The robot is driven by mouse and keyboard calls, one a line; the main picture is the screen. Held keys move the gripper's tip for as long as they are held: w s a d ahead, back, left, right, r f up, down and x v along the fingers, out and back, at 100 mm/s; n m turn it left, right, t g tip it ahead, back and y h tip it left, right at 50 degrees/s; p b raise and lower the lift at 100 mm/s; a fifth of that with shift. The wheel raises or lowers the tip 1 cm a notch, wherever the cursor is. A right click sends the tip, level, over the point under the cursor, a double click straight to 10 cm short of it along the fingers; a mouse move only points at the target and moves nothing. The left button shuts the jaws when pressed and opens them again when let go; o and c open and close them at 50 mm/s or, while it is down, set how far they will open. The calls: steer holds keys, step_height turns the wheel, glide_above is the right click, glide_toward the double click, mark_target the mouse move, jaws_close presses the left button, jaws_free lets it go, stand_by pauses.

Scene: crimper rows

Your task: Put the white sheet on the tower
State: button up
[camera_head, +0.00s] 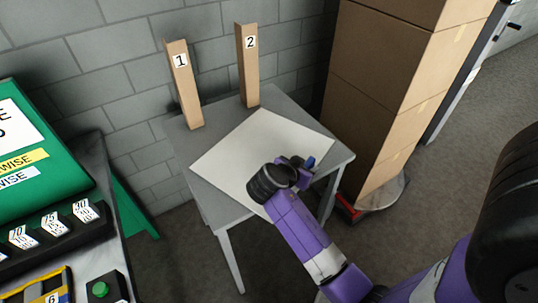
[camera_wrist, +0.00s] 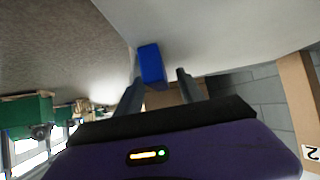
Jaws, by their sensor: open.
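The white sheet (camera_head: 245,150) lies flat on a small grey table (camera_head: 222,213), covering most of its top. It also fills the upper part of the wrist view (camera_wrist: 225,35). A small blue block (camera_head: 311,162) is at the sheet's right side; whether it is fixed to the sheet I cannot tell. My gripper (camera_head: 302,165) is over that side. In the wrist view my gripper (camera_wrist: 161,76) is open, with the blue block (camera_wrist: 151,64) between or just beyond the fingers, nearer the left one. A tall stack of brown boxes (camera_head: 385,85) stands right of the table.
Two wooden posts, marked 1 (camera_head: 184,90) and 2 (camera_head: 249,70), stand at the table's back edge by a block wall (camera_head: 110,60). A red-edged base (camera_head: 348,208) is under the boxes.

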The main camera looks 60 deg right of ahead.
jaws_close()
